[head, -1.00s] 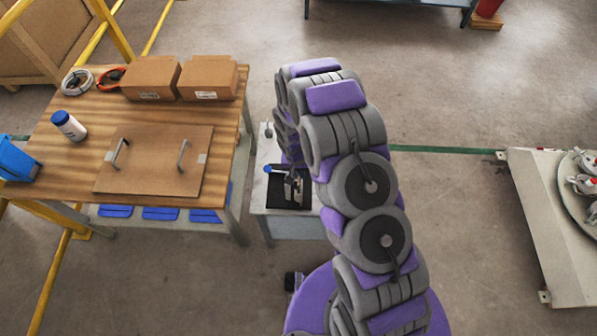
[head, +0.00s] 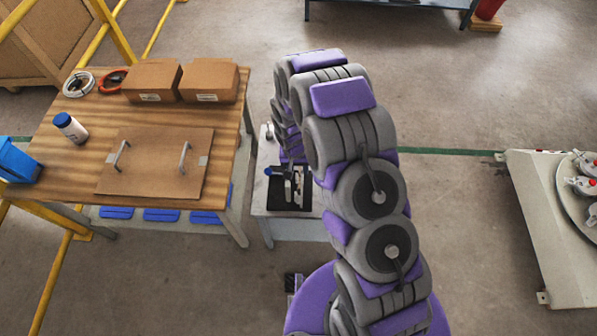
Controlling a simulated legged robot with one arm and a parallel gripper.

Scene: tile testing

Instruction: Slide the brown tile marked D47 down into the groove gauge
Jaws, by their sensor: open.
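A black base (head: 305,201) with a blue-ended lever (head: 271,171) stands on a small grey table, partly behind my arm. It may be the groove gauge; its groove is too small to tell. My gripper (head: 291,182) is small and mostly hidden, at the end of my folded arm, over or beside the black base. It is open. I cannot make out the brown tile or the marking D47. I cannot tell whether anything is between the fingers or in the gauge.
The small grey table (head: 262,203) stands right of a wooden table (head: 75,170). A pale bench (head: 535,215) is right; floor between is clear.

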